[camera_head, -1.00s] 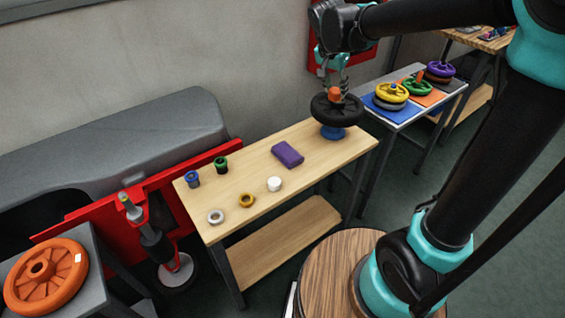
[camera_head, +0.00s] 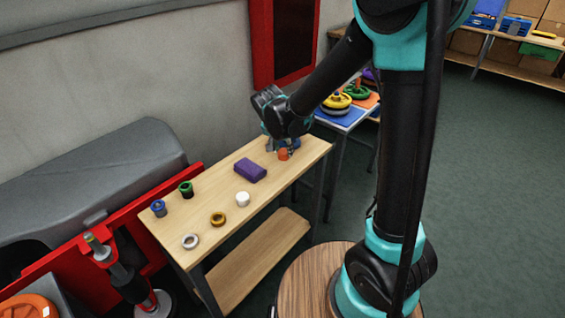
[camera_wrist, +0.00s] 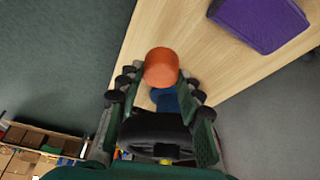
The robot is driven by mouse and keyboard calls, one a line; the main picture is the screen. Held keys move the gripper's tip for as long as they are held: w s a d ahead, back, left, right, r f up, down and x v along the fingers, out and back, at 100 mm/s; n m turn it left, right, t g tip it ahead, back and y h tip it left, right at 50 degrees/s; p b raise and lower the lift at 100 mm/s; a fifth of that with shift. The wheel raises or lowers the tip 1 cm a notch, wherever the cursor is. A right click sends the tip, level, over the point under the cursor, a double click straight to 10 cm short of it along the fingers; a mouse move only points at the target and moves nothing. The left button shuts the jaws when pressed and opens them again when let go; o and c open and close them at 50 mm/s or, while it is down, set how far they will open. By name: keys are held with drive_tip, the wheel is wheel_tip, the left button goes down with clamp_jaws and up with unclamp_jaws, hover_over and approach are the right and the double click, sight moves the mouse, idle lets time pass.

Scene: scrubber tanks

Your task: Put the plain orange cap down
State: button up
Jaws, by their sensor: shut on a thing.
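The plain orange cap (camera_head: 283,154) is between the fingertips of my gripper (camera_head: 280,150), low at the right end of the wooden table (camera_head: 215,188). In the wrist view the orange cap (camera_wrist: 161,67) sits at the tips of my gripper (camera_wrist: 160,80), which is shut on it. I cannot tell whether the cap's underside touches the tabletop. A black wheel (camera_wrist: 157,135) and a blue piece (camera_wrist: 163,97) show behind the cap in the wrist view. My wrist mostly hides them in the head view.
The table holds a purple block (camera_head: 250,170), a white cap (camera_head: 242,198), a yellow ring (camera_head: 217,219), a silver ring (camera_head: 190,241), and green (camera_head: 186,189) and blue (camera_head: 158,208) pieces. A blue-topped side table (camera_head: 342,116) with coloured wheels stands beyond.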

sight(282, 158)
drive_tip(key=shift+f, duration=2.9)
drive_tip(key=o, duration=1.3)
drive_tip(key=shift+f, duration=0.15)
drive_tip(key=v, duration=1.2)
drive_tip(key=s+d+f+n, duration=0.1)
drive_tip(key=s+d+f, duration=0.1)
drive_tip(key=s+d, duration=0.3)
drive_tip(key=s+d+f+n+y, duration=0.1)
drive_tip(key=s+d, duration=0.4)
drive_tip(key=d, duration=0.6)
drive_tip(key=s+d+f+n, duration=0.2)
drive_tip(key=s+d, duration=0.3)
drive_tip(key=d, duration=0.3)
drive_tip(key=shift+d+f+n+y, duration=0.15)
drive_tip(key=shift+f+n+y, duration=0.2)
drive_tip(key=shift+f, duration=0.35)
